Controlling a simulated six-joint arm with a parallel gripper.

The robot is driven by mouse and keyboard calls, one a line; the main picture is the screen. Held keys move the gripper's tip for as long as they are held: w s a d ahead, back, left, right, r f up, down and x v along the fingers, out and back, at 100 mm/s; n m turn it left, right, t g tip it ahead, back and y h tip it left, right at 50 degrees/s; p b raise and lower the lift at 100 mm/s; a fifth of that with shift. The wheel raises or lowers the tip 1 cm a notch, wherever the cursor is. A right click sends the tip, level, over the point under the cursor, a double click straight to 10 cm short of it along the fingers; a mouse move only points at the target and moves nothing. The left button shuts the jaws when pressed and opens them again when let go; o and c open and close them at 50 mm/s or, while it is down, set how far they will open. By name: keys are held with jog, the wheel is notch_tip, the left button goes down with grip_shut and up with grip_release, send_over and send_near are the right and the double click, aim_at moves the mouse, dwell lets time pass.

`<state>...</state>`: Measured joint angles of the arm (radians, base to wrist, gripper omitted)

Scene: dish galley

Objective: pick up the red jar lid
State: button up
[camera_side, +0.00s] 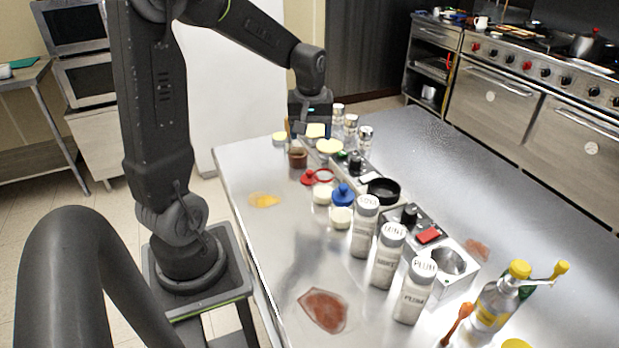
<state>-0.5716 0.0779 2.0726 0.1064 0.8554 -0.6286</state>
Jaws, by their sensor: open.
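A small red lid (308,177) with a raised knob lies on the steel table, left of the middle of the row of jars and tins. I cannot tell whether the two touch. My gripper (309,130) is at the far end of the table, beyond the red lid and apart from it. Its jaws are open, near a pale yellow-topped item (316,131). I cannot tell whether it touches that item.
A brown pot (298,158), a blue knobbed lid (343,194) and cream pots (322,195) crowd the red lid. White labelled bottles (390,255) stand nearer. Spills (324,309) mark the table (275,235). The table's left front is mostly free.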

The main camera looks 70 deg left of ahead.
send_over(309, 171)
jog(key=d, duration=0.1)
jog(key=shift+n, duration=0.3)
jog(key=f, duration=0.8)
jog(key=shift+s+f, duration=0.25)
jog(key=shift+f, duration=0.05)
jog(key=shift+w+a+f, duration=0.1)
jog(key=shift+a+f, duration=0.05)
jog(key=shift+f, duration=0.8)
jog(key=shift+w+a+f, duration=0.1)
jog(key=shift+a+f, duration=0.05)
jog(key=shift+f, duration=0.8)
jog(key=shift+w+a+f, duration=0.1)
jog(key=shift+a+f, duration=0.05)
jog(key=shift+f, duration=0.8)
jog(key=shift+c, duration=0.2)
jog(key=c, duration=0.9)
